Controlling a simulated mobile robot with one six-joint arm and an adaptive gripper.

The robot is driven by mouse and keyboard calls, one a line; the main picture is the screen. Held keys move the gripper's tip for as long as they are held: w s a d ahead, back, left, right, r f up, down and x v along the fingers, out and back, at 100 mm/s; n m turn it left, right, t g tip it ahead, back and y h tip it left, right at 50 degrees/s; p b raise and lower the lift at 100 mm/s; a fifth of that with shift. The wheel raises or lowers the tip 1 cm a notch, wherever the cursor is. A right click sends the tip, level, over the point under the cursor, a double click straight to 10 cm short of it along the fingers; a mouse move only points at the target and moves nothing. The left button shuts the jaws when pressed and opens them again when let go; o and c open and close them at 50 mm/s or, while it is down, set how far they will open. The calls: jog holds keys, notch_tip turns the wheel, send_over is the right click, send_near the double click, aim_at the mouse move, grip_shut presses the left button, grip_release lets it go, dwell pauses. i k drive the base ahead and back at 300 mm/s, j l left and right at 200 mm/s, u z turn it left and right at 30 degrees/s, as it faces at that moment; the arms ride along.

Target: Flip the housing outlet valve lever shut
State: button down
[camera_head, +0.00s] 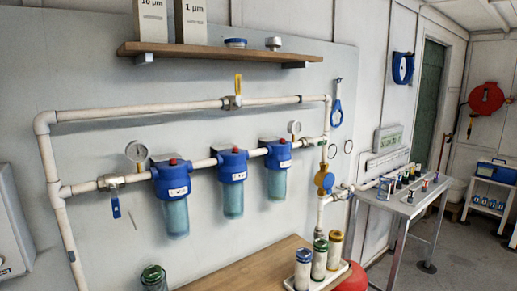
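Three blue-capped filter housings hang in a row on the wall pipe: left (172,190), middle (232,180) and right (276,168). To the right of the last housing, a small valve with a greenish lever (309,143) sits on the short pipe before the vertical pipe. Its lever appears to lie along the pipe, but it is too small to tell surely. Left of the housings, a valve with a blue lever (115,205) hangs down across its pipe. A yellow lever (238,85) stands up on the top pipe. My gripper is not in view.
A wooden shelf (220,53) with boxes is above the pipes. Below, a wooden bench (245,272) bears a tray with several canisters (320,258). Gauges (136,152) rise from the pipe. A metal table (400,205) with bottles stands right. The floor at right is partly clear.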

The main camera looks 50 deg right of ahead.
aim_at(319, 143)
jog(key=l+z, duration=0.1)
jog(key=z, duration=0.35)
jog(key=l+z, duration=0.1)
jog(key=z, duration=0.4)
jog(key=l+z, duration=0.1)
jog(key=z, duration=0.85)
jog(key=i+l, duration=0.1)
jog(key=l, duration=0.25)
jog(key=i+l, duration=0.1)
jog(key=l, duration=0.25)
jog(key=i+l, duration=0.1)
jog(key=l, duration=0.25)
jog(key=i+l, duration=0.15)
jog(key=l, duration=0.2)
jog(key=i+j, duration=0.25)
jog(key=i, duration=0.15)
jog(key=i+j, duration=0.55)
jog(key=i, duration=0.25)
